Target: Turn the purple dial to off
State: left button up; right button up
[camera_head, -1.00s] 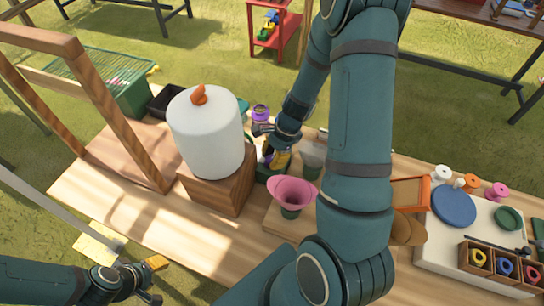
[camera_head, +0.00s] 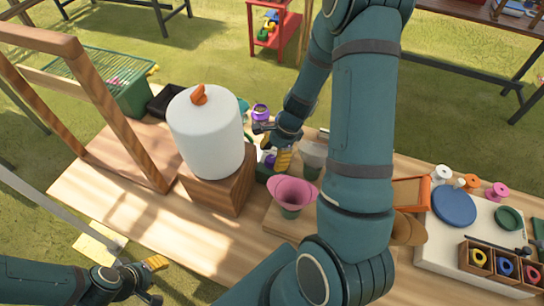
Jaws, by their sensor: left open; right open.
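A small purple piece (camera_head: 270,160) shows on the dark green box beside my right gripper. It may be the purple dial, but it is too small and too covered to read its setting. My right gripper (camera_head: 270,145) is open, close above that box, with one yellow finger pad to the right of the purple piece. I cannot tell whether it touches it. A round purple-topped item (camera_head: 260,112) stands just behind the gripper. My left gripper (camera_head: 156,281) is open and empty at the lower left, in front of the table edge.
A white tank (camera_head: 205,135) with an orange top handle stands on a wooden block left of my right gripper. A wooden frame (camera_head: 120,120) rises at the left. The tabletop (camera_head: 130,205) is clear at front left.

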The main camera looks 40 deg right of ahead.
jog(key=v, duration=1.1)
jog(key=shift+r, duration=0.1)
